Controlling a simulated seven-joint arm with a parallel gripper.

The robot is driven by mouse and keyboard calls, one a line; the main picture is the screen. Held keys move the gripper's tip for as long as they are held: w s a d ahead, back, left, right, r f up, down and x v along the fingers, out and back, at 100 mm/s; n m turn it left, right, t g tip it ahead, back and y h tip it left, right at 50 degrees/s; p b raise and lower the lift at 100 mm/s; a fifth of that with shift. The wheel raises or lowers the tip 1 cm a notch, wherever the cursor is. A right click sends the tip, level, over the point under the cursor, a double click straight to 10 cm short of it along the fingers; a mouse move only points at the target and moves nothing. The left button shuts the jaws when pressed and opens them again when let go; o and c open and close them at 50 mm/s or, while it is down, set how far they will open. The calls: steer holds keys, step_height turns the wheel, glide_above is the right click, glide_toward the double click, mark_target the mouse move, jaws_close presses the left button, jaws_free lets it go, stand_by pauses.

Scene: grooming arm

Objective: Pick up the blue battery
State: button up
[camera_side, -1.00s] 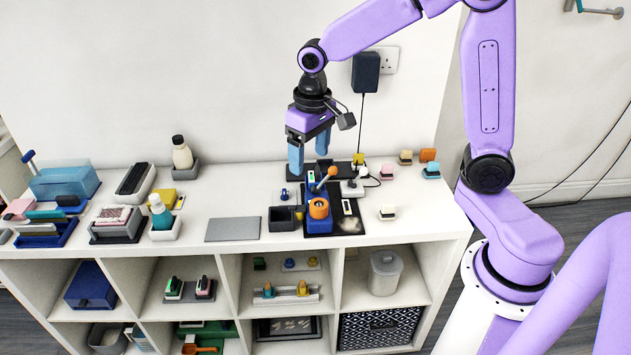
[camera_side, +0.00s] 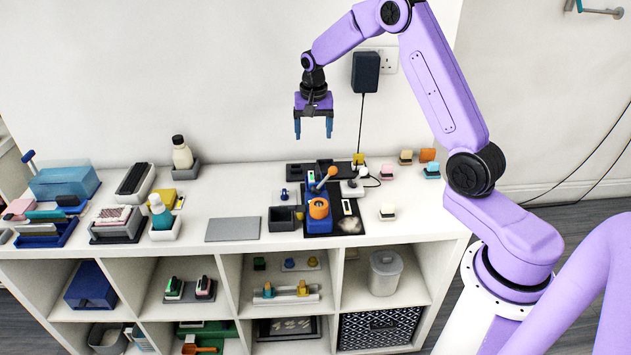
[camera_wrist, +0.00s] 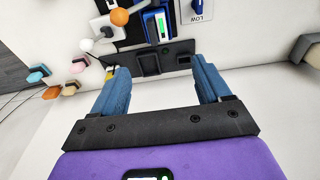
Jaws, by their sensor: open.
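A blue block with a green-lit strip (camera_wrist: 160,25), which looks like a battery, stands at the top middle of the wrist view. My gripper (camera_side: 313,134) hangs open and empty, well above the shelf top. Its blue fingers also show in the wrist view (camera_wrist: 160,68), apart, with nothing between them.
A black slotted tray (camera_side: 295,171) lies behind the blue block. A blue device with an orange ring (camera_side: 319,212) stands in front on a dark mat. Several coloured blocks are at the right. A grey mat (camera_side: 232,229) lies left. A wall adapter (camera_side: 366,72) and cable hang behind.

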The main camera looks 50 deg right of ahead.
glide_above(314, 178)
step_height(314, 178, down, 9)
steer(key=shift+w+f, duration=0.1)
steer(key=shift+w, duration=0.05)
steer(key=shift+d+f, duration=0.15)
steer(key=shift+f, duration=1.2)
steer(key=shift+d+f, duration=0.1)
steer(key=shift+f, duration=1.25)
steer(key=c, duration=1.2)
